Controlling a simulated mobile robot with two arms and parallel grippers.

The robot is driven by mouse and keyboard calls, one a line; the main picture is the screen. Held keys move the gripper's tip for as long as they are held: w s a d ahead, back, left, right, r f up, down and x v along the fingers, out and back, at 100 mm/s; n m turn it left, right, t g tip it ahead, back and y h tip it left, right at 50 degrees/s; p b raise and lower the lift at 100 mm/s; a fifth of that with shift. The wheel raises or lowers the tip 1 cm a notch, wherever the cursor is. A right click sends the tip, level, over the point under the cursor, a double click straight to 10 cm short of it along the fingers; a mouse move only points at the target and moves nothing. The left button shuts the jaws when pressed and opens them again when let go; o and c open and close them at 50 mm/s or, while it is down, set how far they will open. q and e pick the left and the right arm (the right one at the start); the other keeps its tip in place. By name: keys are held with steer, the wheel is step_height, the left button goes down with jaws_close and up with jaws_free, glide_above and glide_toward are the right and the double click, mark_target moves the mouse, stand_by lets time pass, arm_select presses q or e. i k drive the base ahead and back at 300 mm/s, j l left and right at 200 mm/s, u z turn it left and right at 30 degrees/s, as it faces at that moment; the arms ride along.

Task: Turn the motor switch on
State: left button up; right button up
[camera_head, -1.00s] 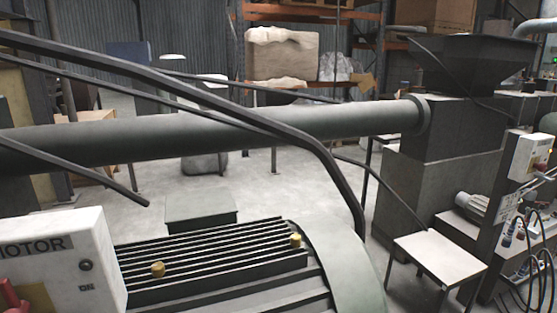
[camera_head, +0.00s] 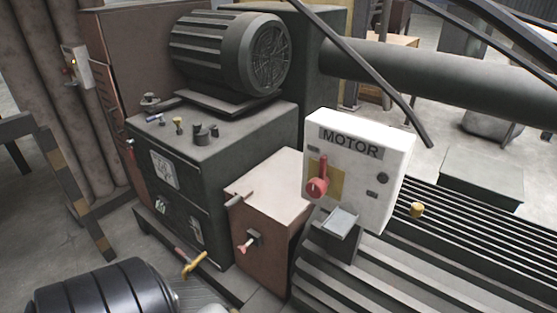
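A white box labelled MOTOR (camera_head: 358,165) stands right of centre in the head view. On its front is the motor switch, a red rotary handle (camera_head: 318,182) on a yellow plate (camera_head: 334,184), with the handle pointing upward. A small dark round button (camera_head: 382,179) sits at the right of the box front. Neither of my grippers is in view, so I cannot see whether they are open or shut.
A ribbed electric motor (camera_head: 225,50) sits on a dark green machine (camera_head: 240,135) left of the box. A brown cabinet (camera_head: 265,205) stands beside the box. A black ribbed cylinder (camera_head: 100,290) is at the lower left. A large pipe (camera_head: 430,80) runs behind.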

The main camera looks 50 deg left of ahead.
mark_target(316, 188)
steer(key=u, duration=1.15)
